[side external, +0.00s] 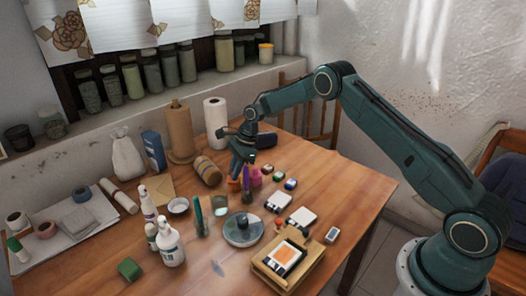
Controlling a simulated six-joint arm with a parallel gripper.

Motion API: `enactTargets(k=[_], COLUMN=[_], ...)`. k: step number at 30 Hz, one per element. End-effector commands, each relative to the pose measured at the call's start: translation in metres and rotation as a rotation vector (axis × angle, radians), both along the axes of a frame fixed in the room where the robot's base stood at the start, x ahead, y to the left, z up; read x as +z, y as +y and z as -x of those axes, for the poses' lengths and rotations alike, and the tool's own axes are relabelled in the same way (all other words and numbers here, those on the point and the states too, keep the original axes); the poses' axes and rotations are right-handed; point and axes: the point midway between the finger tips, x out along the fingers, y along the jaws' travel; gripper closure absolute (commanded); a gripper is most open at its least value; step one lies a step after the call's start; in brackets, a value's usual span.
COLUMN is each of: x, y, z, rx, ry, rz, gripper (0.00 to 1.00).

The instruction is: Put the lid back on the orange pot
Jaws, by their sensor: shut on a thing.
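A small orange pot (233,184) stands on the wooden table near its middle. A purple item (246,182) and a pink pot (256,177) stand close to its right. My gripper (241,170) points down just above and behind the orange pot, very close to it in the picture. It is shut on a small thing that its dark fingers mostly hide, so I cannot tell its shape. I cannot clearly make out the lid, nor whether the gripper touches the pot.
A brown roll (207,170) lies left of the gripper, with a paper towel roll (216,123) behind. In front are a round grey dish (243,232), a glass (220,205) and spray bottles (170,246). Small coloured blocks (279,174) lie to the right.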

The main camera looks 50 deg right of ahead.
Motion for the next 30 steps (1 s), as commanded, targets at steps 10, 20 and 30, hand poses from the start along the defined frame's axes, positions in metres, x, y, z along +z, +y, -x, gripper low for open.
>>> enactTargets(k=[10,20,30], x=[-0.0004,-0.0004,-0.0004], y=[0.0000,0.0000,0.0000], z=[0.0001,0.0001,0.0001], rx=[0.000,0.000,0.000], ry=[0.000,0.000,0.000], rz=[0.000,0.000,0.000], gripper=[1.00,0.60,0.38])
